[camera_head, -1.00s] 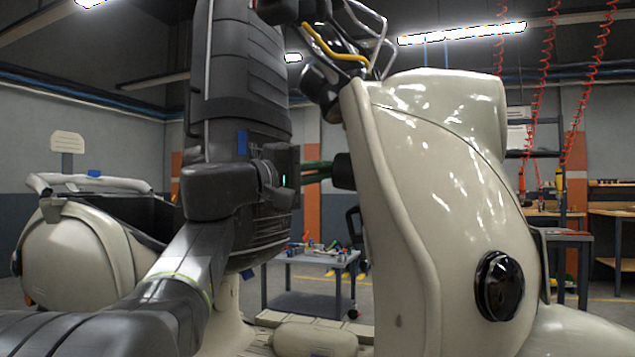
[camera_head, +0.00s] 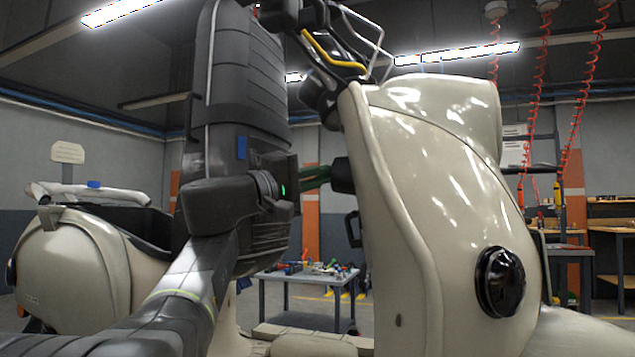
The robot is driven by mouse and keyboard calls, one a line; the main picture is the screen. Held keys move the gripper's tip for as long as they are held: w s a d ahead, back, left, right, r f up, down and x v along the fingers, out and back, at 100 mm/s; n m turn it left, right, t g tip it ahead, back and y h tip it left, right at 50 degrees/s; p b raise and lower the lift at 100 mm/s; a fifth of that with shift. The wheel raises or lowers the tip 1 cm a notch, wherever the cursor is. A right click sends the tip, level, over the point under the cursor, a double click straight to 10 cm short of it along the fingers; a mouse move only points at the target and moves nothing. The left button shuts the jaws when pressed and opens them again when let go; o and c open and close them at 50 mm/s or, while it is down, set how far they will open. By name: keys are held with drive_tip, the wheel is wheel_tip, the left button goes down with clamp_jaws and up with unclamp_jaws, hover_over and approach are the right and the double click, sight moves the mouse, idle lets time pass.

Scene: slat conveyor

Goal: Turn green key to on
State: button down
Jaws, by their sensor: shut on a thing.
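My gripper (camera_head: 318,177) reaches in from the left, up against the back of the cream scooter's front shield (camera_head: 432,190). It is shut on the green key, at the black lock housing (camera_head: 343,176) on the shield's inner side. Dark green parts show between my wrist and the housing. I cannot clearly separate the key from my fingers there. The key's exact angle and any on mark are hidden or too small to read.
The scooter's cables and handlebar parts (camera_head: 325,70) hang above my gripper. A black hook (camera_head: 353,228) sits below the lock. The scooter's rear body (camera_head: 75,270) is at left. A grey tool cart (camera_head: 306,280) stands behind, and red coiled hoses (camera_head: 572,110) hang at right.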

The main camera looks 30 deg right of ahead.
drive_tip(key=shift+f+b, duration=0.2)
drive_tip(key=shift+b, duration=0.35)
drive_tip(key=shift+d+r+m+g+h, duration=0.1)
drive_tip(key=shift+m+g+h, duration=0.2)
drive_tip(key=shift+m+h, duration=0.2)
drive_tip(key=c, duration=1.5)
unclamp_jaws()
drive_tip(key=shift+o, duration=0.2)
drive_tip(key=p+v, duration=0.2)
drive_tip(key=v, duration=1.2)
drive_tip(key=shift+r, duration=0.1)
